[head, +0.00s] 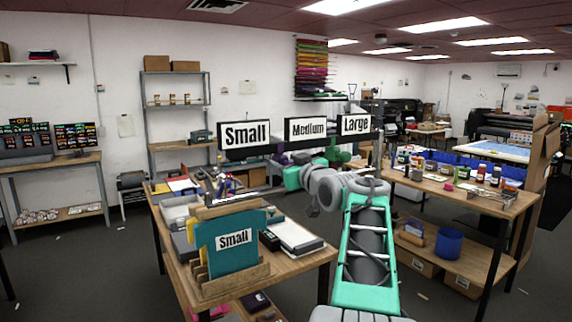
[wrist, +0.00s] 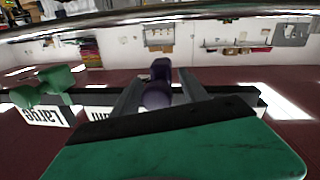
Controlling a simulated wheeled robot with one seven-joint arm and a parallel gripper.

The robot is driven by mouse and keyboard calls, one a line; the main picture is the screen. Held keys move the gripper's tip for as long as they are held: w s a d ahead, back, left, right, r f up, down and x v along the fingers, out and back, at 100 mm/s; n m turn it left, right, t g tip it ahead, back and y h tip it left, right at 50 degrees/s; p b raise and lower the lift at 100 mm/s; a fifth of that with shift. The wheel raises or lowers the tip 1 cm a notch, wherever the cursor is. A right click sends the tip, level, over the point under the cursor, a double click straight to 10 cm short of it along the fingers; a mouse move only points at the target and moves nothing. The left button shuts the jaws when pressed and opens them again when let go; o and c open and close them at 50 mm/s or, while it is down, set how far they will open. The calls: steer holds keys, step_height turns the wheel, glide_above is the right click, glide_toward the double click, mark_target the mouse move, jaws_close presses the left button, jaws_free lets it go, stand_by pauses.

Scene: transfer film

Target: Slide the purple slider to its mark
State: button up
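The purple slider (wrist: 158,92) shows in the wrist view on the dark rail (wrist: 100,98), between the two fingers of my gripper (wrist: 160,82). The fingers stand apart on either side of it, with narrow gaps visible. In the head view the purple slider (head: 300,158) is small and partly hidden below the Medium sign (head: 311,130). The Small sign (head: 244,134) is left of it and the Large sign (head: 356,125) right. A teal shirt-shaped board (head: 232,243) labelled Small stands on the near table.
A green slider (head: 336,154) sits to the right, beneath the Large side. The wooden table (head: 203,290) holds trays and boxes. A second table (head: 500,208) at the right carries bottles and bins. Dark floor lies open at the left.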

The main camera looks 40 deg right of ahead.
steer(key=shift+s+f+b, duration=0.1)
steer(key=shift+s+b, duration=0.2)
steer(key=shift+s, duration=0.1)
steer(key=b+v, duration=0.2)
steer(key=v, duration=0.5)
steer(key=shift+b, duration=0.35)
steer(key=shift+a, duration=0.1)
